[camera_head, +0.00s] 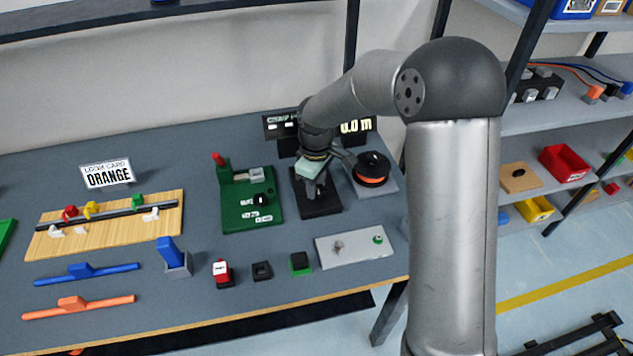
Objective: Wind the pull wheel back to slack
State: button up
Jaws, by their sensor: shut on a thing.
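My gripper (312,187) points down over a dark block-like station (320,208) at the back right of the bench. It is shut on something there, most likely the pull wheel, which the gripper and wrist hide. A dark reel with an orange band (372,170) stands just right of the gripper on a grey plate. Behind the wrist, a black display (357,126) reads what looks like "0.0 m", partly covered by my arm.
A green fixture with a red-topped post (233,212) stands close left of the gripper. A card reading "ORANGE" (107,174) stands at the left. Shelves (560,110) are right.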

jog(key=shift+n, duration=0.7)
jog(key=o, duration=1)
jog(key=shift+r, duration=0.1)
notch_tip(320, 180, up, 17)
jog(key=shift+r, duration=0.15)
